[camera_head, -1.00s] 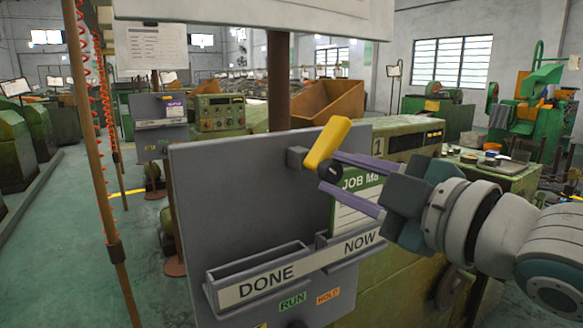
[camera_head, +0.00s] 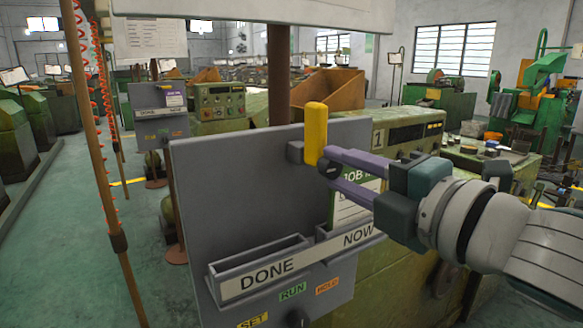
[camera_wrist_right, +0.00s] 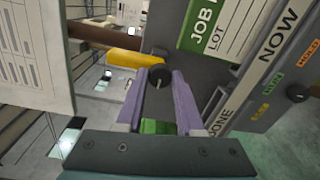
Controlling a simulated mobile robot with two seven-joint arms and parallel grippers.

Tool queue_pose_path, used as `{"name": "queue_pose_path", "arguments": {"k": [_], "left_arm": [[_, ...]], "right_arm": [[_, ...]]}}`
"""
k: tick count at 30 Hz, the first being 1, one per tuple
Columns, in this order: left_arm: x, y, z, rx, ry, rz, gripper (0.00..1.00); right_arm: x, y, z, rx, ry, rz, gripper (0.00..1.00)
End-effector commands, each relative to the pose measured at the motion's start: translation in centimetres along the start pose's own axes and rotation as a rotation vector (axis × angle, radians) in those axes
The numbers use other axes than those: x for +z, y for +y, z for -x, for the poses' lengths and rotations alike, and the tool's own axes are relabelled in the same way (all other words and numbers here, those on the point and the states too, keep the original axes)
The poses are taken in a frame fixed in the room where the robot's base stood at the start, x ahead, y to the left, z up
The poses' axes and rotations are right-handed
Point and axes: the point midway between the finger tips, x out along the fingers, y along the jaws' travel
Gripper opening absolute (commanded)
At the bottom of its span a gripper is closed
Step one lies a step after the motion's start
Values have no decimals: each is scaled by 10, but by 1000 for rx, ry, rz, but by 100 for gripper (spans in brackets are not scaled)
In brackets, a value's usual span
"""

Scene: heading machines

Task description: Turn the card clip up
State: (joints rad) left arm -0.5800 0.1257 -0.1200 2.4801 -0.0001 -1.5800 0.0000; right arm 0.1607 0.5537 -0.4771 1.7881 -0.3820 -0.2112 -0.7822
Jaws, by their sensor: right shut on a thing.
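The card clip (camera_head: 316,133) is a yellow lever with a dark round knob (camera_head: 329,168) at its lower end, on the upper part of a grey board (camera_head: 230,190). The lever now stands upright. In the wrist view the clip (camera_wrist_right: 134,60) lies across the picture, with its knob (camera_wrist_right: 160,76) by my fingertips. My right gripper (camera_head: 331,168) is shut on the clip at its knob end. A green and white job card (camera_head: 350,203) sits in the NOW pocket (camera_head: 358,239), partly behind my fingers. My left gripper is not in view.
The DONE pocket (camera_head: 267,279) is beside the NOW pocket and looks empty. Coloured RUN, HOLD and SET labels are below. A brown post (camera_head: 100,185) stands at left, a sign panel (camera_head: 240,10) hangs above, and a green machine (camera_head: 400,270) is behind the board.

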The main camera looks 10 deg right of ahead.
Motion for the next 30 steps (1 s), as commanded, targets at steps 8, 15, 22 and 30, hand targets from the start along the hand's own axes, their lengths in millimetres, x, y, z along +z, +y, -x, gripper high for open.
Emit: {"name": "queue_pose_path", "arguments": {"k": [8, 15, 22, 30], "left_arm": [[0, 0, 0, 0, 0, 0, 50], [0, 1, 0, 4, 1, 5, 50], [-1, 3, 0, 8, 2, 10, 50], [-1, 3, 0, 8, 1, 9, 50]], "right_arm": [[0, 0, 0, 1, 0, 21, 0], [0, 0, 0, 1, 0, 21, 0], [0, 0, 0, 0, 0, 19, 61], [0, 0, 0, 0, 0, 18, 67]]}}
